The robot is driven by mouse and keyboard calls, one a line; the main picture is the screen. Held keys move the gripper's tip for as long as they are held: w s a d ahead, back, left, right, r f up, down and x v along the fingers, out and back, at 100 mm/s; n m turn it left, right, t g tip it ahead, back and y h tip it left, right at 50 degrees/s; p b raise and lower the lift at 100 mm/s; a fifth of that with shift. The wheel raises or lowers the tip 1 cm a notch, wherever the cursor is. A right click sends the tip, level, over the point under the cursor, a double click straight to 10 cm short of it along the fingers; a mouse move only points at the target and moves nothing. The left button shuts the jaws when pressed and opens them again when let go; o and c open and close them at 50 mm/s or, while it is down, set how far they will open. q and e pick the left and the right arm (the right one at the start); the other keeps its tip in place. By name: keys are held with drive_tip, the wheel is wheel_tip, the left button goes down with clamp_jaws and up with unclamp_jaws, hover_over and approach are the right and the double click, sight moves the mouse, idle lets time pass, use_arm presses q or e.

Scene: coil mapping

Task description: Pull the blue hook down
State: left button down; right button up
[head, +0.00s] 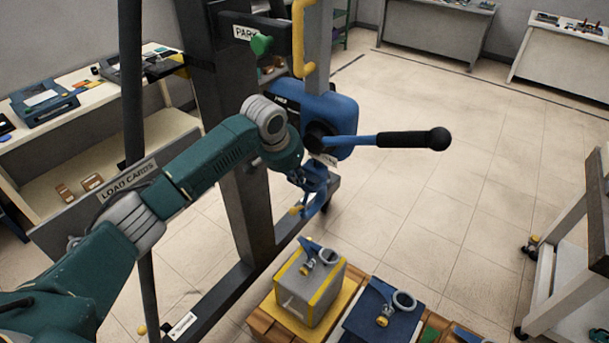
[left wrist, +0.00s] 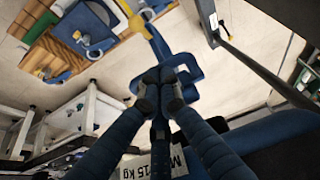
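The blue hook (head: 319,196) hangs under the blue hoist body (head: 342,108), which has a lever with a black knob reaching right. In the left wrist view the hook (left wrist: 190,68) has a blue loop and a yellow part beyond it. My left gripper (left wrist: 160,88) has its fingertips close together around the hook's upper stem and looks shut on it. In the head view the left gripper (head: 308,178) is at the hook, just below the hoist, partly hidden by my own wrist. My right gripper is not in view.
A grey block (head: 312,288) with yellow edges and a ring stands below on a wooden pallet, beside a dark blue block (head: 381,312). A dark upright post (head: 238,150) stands close behind my arm.

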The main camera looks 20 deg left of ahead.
use_arm(q)
drive_tip(key=shift+s+x, duration=0.2)
drive_tip(key=shift+x, duration=0.75)
drive_tip(key=shift+f+b, duration=1.2)
drive_tip(key=shift+f, duration=1.65)
drive_tip(key=shift+s+a+r+p, duration=0.15)
drive_tip(key=shift+r+p, duration=0.25)
drive_tip(key=shift+p, duration=0.15)
drive_tip(key=s+r+p, duration=0.1)
drive_tip(key=p, duration=0.1)
drive_tip(key=shift+s+a+r+p, duration=0.2)
drive_tip(key=shift+a+p, duration=0.05)
drive_tip(key=shift+p, duration=0.15)
drive_tip(key=shift+s+a+r+p, duration=0.2)
drive_tip(key=shift+s+r+p, duration=0.3)
drive_tip(key=shift+s+p, duration=0.15)
drive_tip(key=shift+s+a+r, duration=0.3)
drive_tip(key=shift+s+r, duration=0.3)
drive_tip(key=shift+s, duration=0.25)
